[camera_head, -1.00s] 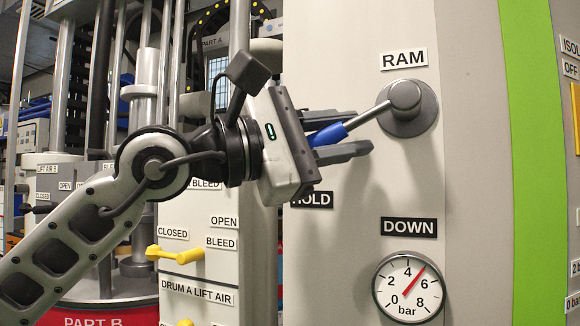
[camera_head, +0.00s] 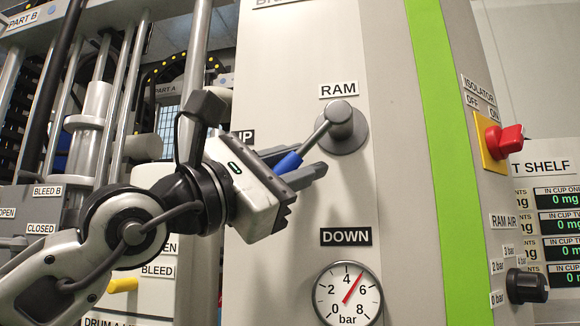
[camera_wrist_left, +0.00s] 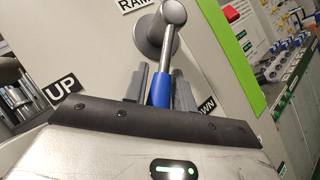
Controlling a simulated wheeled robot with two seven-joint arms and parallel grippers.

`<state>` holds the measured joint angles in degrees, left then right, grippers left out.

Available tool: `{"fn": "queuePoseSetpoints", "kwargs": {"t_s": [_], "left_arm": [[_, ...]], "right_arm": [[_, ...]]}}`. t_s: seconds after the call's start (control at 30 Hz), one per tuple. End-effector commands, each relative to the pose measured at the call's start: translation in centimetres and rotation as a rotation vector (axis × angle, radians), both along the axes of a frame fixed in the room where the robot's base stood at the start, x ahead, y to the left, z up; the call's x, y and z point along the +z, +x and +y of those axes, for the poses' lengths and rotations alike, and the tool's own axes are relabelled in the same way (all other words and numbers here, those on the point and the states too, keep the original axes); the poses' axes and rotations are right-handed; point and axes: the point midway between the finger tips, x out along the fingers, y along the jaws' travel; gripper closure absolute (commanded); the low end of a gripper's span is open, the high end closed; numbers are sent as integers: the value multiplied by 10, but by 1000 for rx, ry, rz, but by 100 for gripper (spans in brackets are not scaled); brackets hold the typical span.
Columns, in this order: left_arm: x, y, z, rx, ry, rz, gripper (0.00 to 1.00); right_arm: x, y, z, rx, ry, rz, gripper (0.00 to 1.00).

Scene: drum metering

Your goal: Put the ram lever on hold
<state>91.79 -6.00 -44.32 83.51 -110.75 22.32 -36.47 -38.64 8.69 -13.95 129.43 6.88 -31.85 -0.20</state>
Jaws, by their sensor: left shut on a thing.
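The ram lever (camera_head: 313,138) is a grey rod on a round grey hub below the RAM label (camera_head: 338,90), with a blue grip (camera_head: 288,162). It slants down and left from the hub. My left gripper (camera_head: 305,159) is shut on the blue grip, one finger on each side. The wrist view also shows the blue grip (camera_wrist_left: 160,90) between the fingers. The UP label (camera_head: 243,137) is partly hidden above my gripper. The DOWN label (camera_head: 346,236) is straight below the hub. The HOLD label is not visible now. My right gripper is not in view.
A pressure gauge (camera_head: 347,294) sits below DOWN, reading about 5 bar. A red isolator knob (camera_head: 503,138) and a black RAM AIR knob (camera_head: 526,286) are on the side face at right. A yellow valve handle (camera_head: 123,285) is at lower left. Drum columns stand behind my arm.

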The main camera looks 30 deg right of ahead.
Motion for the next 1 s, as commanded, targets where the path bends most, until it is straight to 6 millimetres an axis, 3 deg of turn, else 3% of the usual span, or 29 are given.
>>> {"fn": "queuePoseSetpoints", "kwargs": {"t_s": [0.13,0.17,0.2,0.23,0.73,0.87,1.0], "left_arm": [[0,0,0,1,2,1,100],[0,0,0,1,2,1,68],[0,0,0,1,2,1,57],[0,0,0,1,2,1,52],[-3,0,5,2,0,0,52],[-11,-1,22,3,-2,0,52],[-25,-5,50,5,0,0,52]], "right_arm": [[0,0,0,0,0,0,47],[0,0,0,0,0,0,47],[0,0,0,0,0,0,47],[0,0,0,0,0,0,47],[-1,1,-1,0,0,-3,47],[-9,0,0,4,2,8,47],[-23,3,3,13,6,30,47]]}}
